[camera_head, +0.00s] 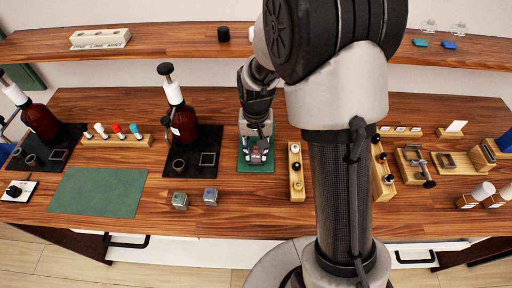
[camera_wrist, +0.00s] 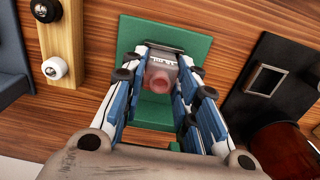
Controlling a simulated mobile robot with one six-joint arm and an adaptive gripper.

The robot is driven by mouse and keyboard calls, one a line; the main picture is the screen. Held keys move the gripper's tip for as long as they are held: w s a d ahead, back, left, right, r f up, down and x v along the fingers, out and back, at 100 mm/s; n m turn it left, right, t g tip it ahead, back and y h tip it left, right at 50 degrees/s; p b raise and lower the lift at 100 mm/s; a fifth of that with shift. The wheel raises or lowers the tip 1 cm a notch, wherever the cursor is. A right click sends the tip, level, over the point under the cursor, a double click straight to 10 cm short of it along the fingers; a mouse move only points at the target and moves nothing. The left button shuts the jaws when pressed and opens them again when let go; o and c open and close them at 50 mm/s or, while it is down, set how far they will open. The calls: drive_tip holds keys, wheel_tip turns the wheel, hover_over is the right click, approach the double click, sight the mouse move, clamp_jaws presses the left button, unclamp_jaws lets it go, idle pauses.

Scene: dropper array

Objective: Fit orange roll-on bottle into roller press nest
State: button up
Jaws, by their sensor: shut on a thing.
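My gripper (camera_wrist: 160,88) is over a small green mat (camera_head: 256,166) near the middle of the bench, fingers pointing down. It is shut on a small squarish bottle (camera_wrist: 163,62) with printed text on its face and a pinkish-red round part at its top. The bottle also shows between the fingertips in the head view (camera_head: 256,154). I cannot tell whether its base touches the mat. A wooden fixture with a dark metal lever (camera_head: 414,166) stands to the right of my arm; it may be the roller press. Its nest cannot be made out clearly.
A wooden rack (camera_head: 296,170) of roller parts stands right. A large green mat (camera_head: 99,192) lies clear.

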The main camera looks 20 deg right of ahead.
sight(256, 150)
drive_tip(key=o, duration=1.1)
drive_tip(key=shift+c, duration=0.2)
drive_tip(key=s+r+t, duration=0.1)
drive_tip(key=s+r, duration=0.1)
drive_tip(key=r, duration=0.7)
drive_tip(key=s+r, duration=0.3)
drive_tip(key=r, duration=0.6)
drive_tip(key=s+r+n+t, duration=0.1)
drive_tip(key=s+r, duration=0.1)
drive_tip(key=s, duration=0.6)
drive_tip(key=s+r+n+t, duration=0.2)
drive_tip(key=s, duration=0.6)
drive_tip(key=shift+s+n+t, duration=0.25)
drive_tip(key=shift+n+t, duration=0.05)
